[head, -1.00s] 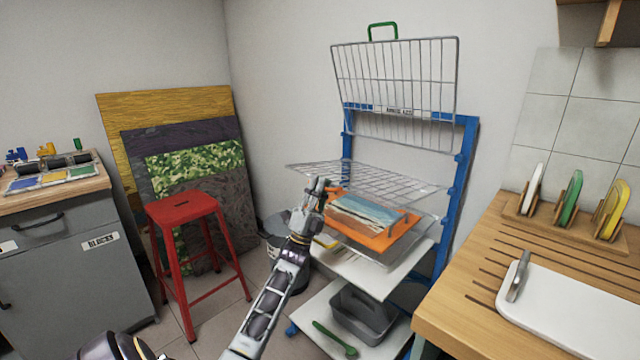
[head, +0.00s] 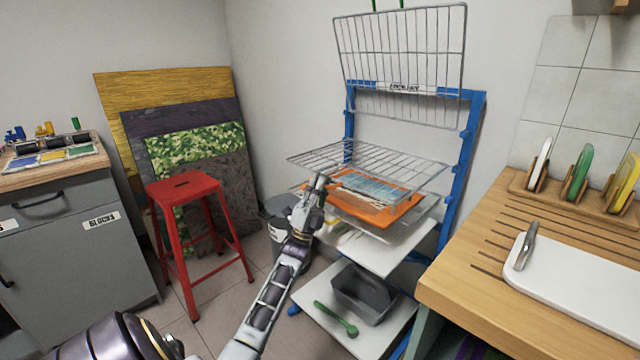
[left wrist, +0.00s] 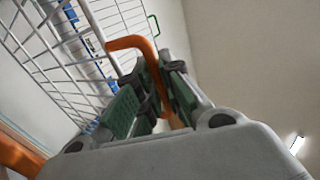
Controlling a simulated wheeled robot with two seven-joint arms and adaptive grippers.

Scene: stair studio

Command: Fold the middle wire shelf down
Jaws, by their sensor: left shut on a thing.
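The blue rack (head: 462,165) stands against the wall. Its top wire shelf (head: 405,55) is folded up. The middle wire shelf (head: 375,165) sticks out about level over an orange tray (head: 378,212) bearing a picture. My left gripper (head: 318,188) is at the shelf's front left side, near the tray. In the left wrist view, its green pads (left wrist: 150,98) are shut on an orange handle (left wrist: 128,42). I cannot tell how this handle joins the shelf. My right gripper is not in view.
White lower shelves (head: 375,250) hold a grey caddy (head: 365,292) and a green spoon (head: 337,317). A red stool (head: 187,188) and a bin (head: 277,235) stand left. A wooden counter (head: 475,270) stands close on the right.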

